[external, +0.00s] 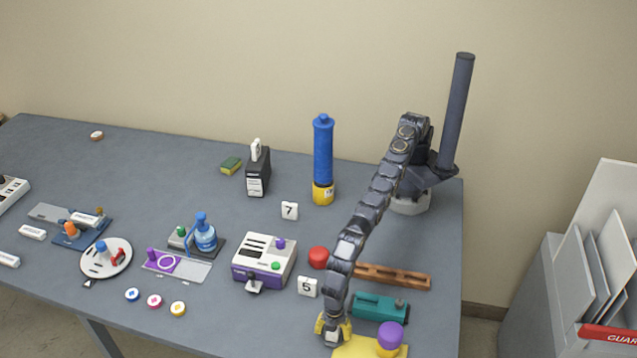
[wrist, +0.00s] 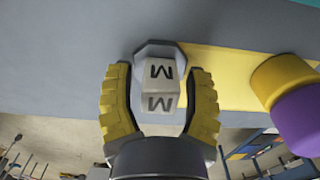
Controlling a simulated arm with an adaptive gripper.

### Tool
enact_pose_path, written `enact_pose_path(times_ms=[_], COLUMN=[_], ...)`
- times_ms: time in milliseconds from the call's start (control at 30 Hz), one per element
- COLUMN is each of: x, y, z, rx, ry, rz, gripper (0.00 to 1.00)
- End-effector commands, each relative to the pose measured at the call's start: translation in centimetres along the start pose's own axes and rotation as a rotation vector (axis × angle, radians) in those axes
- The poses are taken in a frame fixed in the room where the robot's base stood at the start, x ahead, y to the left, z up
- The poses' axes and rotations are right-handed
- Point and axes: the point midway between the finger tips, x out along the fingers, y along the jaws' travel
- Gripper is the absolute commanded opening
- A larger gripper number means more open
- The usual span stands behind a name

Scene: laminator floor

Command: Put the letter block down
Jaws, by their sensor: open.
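The letter block (wrist: 160,82) is pale grey with a dark M on the faces I see in the wrist view. It lies between the two yellow fingers of my gripper (wrist: 160,102), which is open around it. I cannot tell whether either finger touches it. In the external view my gripper (external: 333,327) is low at the front edge of the grey table (external: 150,185), just left of a yellow plate (external: 352,347). The block cannot be made out clearly there, and its contact with the table is hidden.
A purple-topped yellow knob (external: 390,338) stands on the yellow plate, close right of my gripper. A teal block-like tool (external: 375,306) and a brown slotted bar (external: 392,276) lie behind it. Number tiles 5 (external: 307,287) and 7 (external: 290,211) stand farther left.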

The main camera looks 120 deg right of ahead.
Motion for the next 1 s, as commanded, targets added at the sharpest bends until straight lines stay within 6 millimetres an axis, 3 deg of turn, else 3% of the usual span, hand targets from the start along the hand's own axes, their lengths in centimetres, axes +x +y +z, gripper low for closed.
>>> enact_pose_path(times_ms=[167,367,467,733,1000], x=[-0.5,-2.5,-4.0,-10.3,-12.3], y=[0.0,0.1,0.1,0.1,0.0], z=[0.0,-0.1,-0.1,-0.2,-0.1], rx=[0.0,0.0,0.0,-0.001,-0.001], ry=[0.0,0.001,0.001,0.006,0.0], rz=[0.001,0.0,0.002,0.003,0.002], gripper=[0.52,0.52,0.52,0.52,0.52])
